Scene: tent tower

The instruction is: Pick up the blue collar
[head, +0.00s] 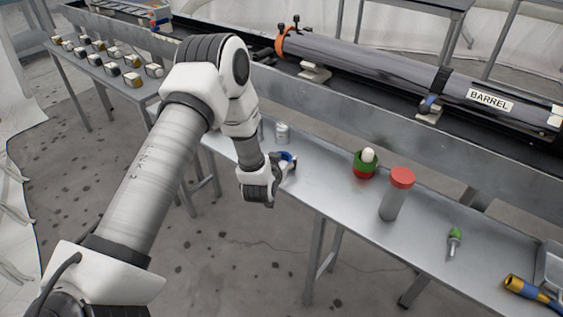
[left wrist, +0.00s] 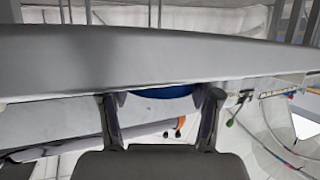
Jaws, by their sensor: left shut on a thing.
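My left gripper (head: 286,166) is over the near metal bench, at its left part. It is shut on the blue collar (head: 289,157), of which only a small blue part shows past the fingers in the head view. In the left wrist view the blue collar (left wrist: 162,92) shows as a blue arc between the two fingers. The rest of it is hidden. I cannot tell whether it touches the bench. My right gripper is not in view.
On the bench (head: 325,185) stand a small silver can (head: 282,132), a green and red holder (head: 365,166), a grey cylinder with red lid (head: 396,195) and a green-handled tool (head: 454,240). Behind lies the long barrel (head: 375,68). A side table (head: 92,78) holds several small items.

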